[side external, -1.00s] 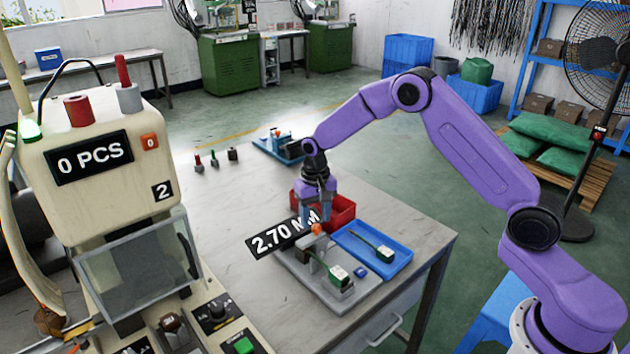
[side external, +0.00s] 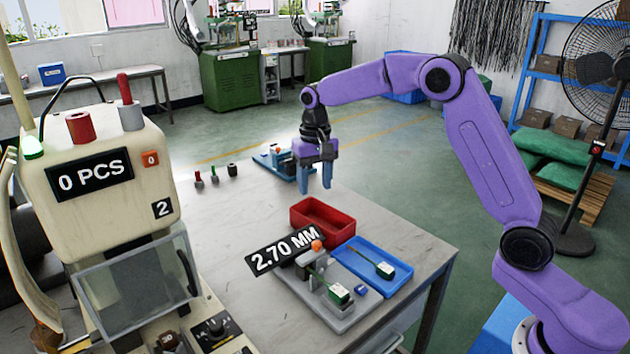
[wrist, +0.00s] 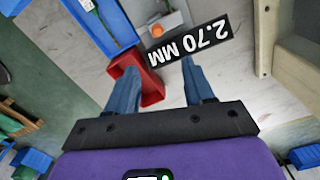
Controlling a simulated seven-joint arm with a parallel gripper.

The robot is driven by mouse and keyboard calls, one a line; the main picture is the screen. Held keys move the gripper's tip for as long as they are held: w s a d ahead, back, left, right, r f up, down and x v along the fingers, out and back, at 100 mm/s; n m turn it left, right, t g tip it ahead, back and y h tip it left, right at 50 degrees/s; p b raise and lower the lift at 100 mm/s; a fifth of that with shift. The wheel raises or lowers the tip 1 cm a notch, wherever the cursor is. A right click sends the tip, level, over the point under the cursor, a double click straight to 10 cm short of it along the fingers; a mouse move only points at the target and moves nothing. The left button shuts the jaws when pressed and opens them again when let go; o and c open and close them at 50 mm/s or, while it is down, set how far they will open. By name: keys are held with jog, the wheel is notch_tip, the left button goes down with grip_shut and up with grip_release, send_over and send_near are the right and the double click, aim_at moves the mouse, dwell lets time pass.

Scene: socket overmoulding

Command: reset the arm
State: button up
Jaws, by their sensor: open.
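My gripper (side external: 315,172) is in the air above the table (side external: 237,215), pointing down, higher than the red bin (side external: 322,219). Its two blue fingers are apart with nothing between them. In the wrist view my gripper (wrist: 160,85) is open, and the red bin (wrist: 138,82) shows beyond and between the fingers, its left side partly behind the left one.
A grey fixture (side external: 325,295) holds a green-and-white part, with a "2.70 MM" sign (side external: 286,257) beside it. A blue tray (side external: 378,266) with another such part lies at its right. The machine (side external: 105,190) stands at the left. The table's left-middle is clear.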

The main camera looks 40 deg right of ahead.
jog(key=shift+s, duration=0.1)
jog(key=s+a+r+n, duration=0.15)
jog(key=s+n, duration=0.25)
jog(key=s, duration=0.6)
jog(key=s+a+n, duration=0.3)
jog(key=s, duration=0.6)
jog(key=s+a+r+n, duration=0.15)
jog(key=s+n, duration=0.25)
jog(key=s, duration=0.6)
jog(key=s+d+f+n, duration=0.3)
jog(key=s+d+n, duration=0.1)
jog(key=s, duration=0.7)
jog(key=shift+d+n, duration=0.3)
jog(key=shift+d, duration=0.25)
jog(key=shift+r, duration=0.1)
